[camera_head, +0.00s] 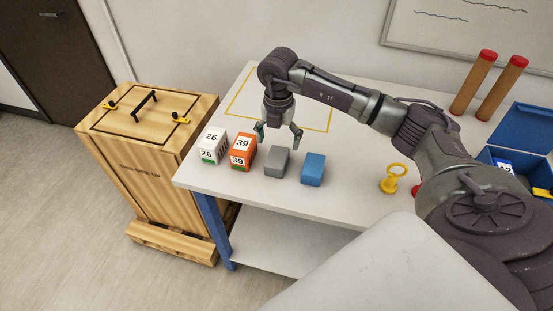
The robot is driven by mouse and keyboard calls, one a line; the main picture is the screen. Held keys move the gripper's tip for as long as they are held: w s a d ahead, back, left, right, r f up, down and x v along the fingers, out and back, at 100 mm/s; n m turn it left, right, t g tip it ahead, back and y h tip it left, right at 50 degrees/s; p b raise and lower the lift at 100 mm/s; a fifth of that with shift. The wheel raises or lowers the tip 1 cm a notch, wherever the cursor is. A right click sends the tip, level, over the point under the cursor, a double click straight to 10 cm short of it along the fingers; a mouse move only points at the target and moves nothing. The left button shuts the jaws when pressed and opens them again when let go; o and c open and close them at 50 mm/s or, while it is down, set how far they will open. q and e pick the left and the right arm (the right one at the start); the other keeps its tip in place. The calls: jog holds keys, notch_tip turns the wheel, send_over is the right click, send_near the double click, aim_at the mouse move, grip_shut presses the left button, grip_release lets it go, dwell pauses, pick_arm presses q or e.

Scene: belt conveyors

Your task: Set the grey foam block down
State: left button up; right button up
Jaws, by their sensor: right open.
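The grey foam block (276,162) sits upright on the white table (345,206), between an orange box and a blue block. My right gripper (278,138) is open above and just behind the grey block, with its fingers spread and nothing between them. The fingertips look apart from the block. My left gripper is not in view.
On the table stand a white box marked 26 (211,145), an orange box marked 39 (242,151), a blue block (313,170) and a yellow ring-topped piece (393,178). Red-capped tubes (487,88) and an open blue case (527,132) stand right. A wooden crate (150,160) stands left.

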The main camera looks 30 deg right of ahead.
aim_at(277, 156)
notch_tip(277, 156, down, 3)
jog(key=f, duration=0.1)
jog(key=f+p, duration=0.1)
jog(key=f, duration=0.1)
jog(key=f+p, duration=0.1)
jog(key=f, duration=0.1)
jog(key=shift+w, duration=0.25)
jog(key=shift+f, duration=0.2)
jog(key=c, duration=1.1)
jog(key=shift+r, duration=0.1)
